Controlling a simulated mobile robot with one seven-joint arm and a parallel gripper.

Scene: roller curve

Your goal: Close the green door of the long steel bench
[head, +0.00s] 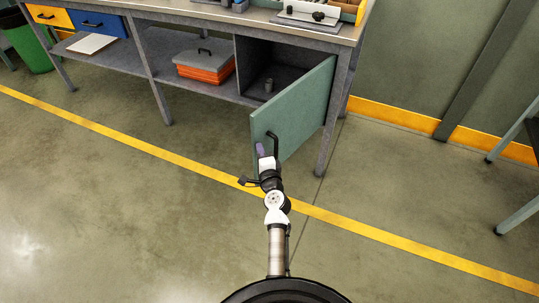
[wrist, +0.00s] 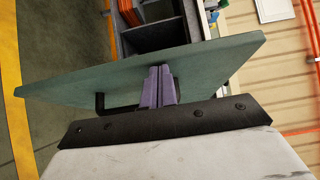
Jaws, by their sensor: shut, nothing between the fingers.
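The green door (head: 300,105) of the long steel bench (head: 200,22) stands open, swung out from the compartment at the bench's right end. A black handle (head: 274,143) is on its outer face. My gripper (head: 261,150) is shut and empty, close to the door beside the handle. In the wrist view the door (wrist: 215,65) crosses the picture, with my purple fingers (wrist: 158,85) together in front of it, right of the handle (wrist: 99,103). I cannot tell whether the fingertips touch the door.
The open compartment (head: 255,85) holds a small grey item (head: 269,86). An orange box with a grey lid (head: 204,66) sits on the shelf to its left. A green bin (head: 30,45) stands far left. The floor (head: 120,200) around is clear; table legs (head: 515,215) show at right.

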